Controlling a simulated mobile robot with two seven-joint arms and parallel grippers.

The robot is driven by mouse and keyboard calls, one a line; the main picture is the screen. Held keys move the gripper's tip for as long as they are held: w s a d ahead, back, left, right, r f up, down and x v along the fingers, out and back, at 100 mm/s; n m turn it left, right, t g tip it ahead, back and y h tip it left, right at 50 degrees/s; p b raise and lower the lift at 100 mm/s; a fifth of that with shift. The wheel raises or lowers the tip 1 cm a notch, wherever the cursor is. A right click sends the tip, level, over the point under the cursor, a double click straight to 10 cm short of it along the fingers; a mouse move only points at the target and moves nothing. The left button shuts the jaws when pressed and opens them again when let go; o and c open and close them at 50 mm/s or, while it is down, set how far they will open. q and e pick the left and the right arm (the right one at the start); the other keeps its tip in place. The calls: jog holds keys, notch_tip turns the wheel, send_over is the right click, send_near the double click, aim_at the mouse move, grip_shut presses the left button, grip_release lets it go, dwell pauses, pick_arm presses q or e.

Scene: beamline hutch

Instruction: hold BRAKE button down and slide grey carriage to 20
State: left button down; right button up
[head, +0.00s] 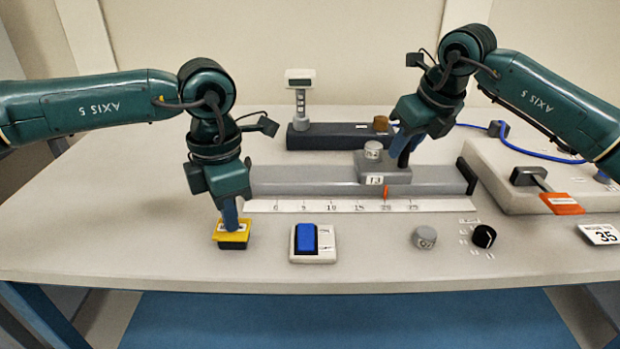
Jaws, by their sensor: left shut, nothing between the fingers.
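The BRAKE button is the yellow-topped block (232,241) with a black base at the front left; its label is partly hidden. My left gripper (230,218) is shut and empty, fingertips pointing down on its top, seemingly touching. The grey carriage (400,173) sits on the long grey rail (310,182), right of its middle. The number scale (340,205) runs along the rail's front. An orange pointer (386,192) at the carriage's front stands at about 20. My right gripper (403,148) is at a dark upright post on the carriage; its fingers partly hide it, and its grip is unclear.
A blue rocker switch (306,238) stands right of the yellow block. A grey knob (424,238) and black knob (484,236) are front right. A dark bar (340,135) lies behind the rail. A pale raised box (500,178) with an orange-tagged lever stands right.

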pick_arm(q)
jog(key=shift+f, duration=0.1)
pick_arm(e)
jog(key=o, duration=0.3)
jog(key=shift+r, duration=4)
pick_arm(q)
jog(key=shift+r, duration=3.6)
